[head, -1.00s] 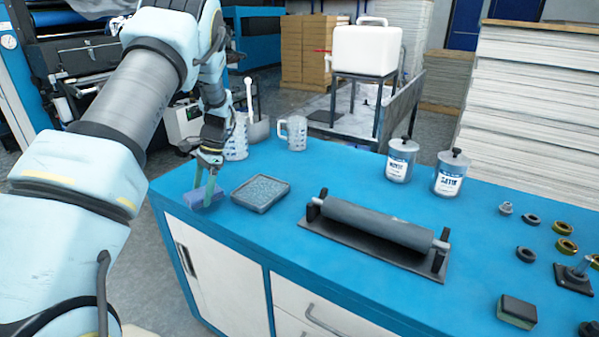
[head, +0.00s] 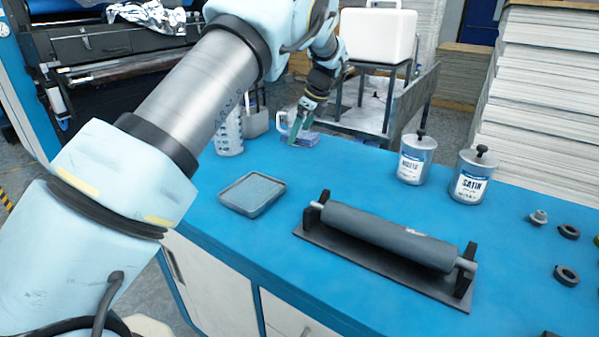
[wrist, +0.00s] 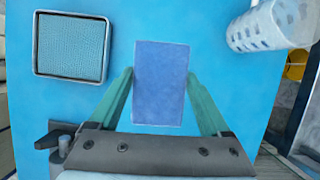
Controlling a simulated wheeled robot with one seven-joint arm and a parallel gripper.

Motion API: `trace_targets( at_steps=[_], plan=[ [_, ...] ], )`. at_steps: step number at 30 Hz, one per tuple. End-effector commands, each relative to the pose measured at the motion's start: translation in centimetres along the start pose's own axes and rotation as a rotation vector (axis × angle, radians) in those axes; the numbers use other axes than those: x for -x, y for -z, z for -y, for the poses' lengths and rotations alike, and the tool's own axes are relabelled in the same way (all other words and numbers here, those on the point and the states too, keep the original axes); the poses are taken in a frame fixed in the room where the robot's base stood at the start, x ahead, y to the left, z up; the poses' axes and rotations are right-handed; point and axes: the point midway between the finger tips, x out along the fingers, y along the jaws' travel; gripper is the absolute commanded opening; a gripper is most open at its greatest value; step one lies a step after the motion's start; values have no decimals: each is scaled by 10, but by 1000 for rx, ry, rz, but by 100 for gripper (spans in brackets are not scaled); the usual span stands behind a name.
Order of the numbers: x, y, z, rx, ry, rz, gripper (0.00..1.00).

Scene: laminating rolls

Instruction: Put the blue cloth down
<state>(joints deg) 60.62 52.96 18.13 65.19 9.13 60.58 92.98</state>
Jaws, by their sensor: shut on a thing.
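The blue cloth (wrist: 161,85) is a folded, block-like blue-violet piece. It sits between the two green fingers of my gripper (wrist: 161,75), which is shut on its sides. In the head view the cloth (head: 308,139) is low over the back part of the blue bench (head: 330,165), behind the roller, with my gripper (head: 297,133) above and partly in front of it. I cannot tell whether the cloth touches the bench top. In the wrist view plain blue surface surrounds it.
A grey shallow tray (head: 252,194) lies nearer and left; it also shows in the wrist view (wrist: 103,76). A roller on a stand (head: 390,235) lies in front. Two labelled tins (head: 415,158) stand right.

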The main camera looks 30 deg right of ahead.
Motion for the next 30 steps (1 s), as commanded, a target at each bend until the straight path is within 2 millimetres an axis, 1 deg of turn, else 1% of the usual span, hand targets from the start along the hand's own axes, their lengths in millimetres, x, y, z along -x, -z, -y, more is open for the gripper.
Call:
trace_targets(
  at_steps=[5,12,17,21,24,27,30],
  plan=[
    [-5,2,-1,0,-4,0,11],
    [-38,16,-1,0,-3,0,11],
    [-52,21,-1,0,-3,0,11],
    [-72,29,-2,1,-6,1,11],
    [-83,33,-1,2,-4,0,11],
    [-88,36,-1,3,-2,0,11],
    [-90,36,0,3,-1,0,11]
  ],
)
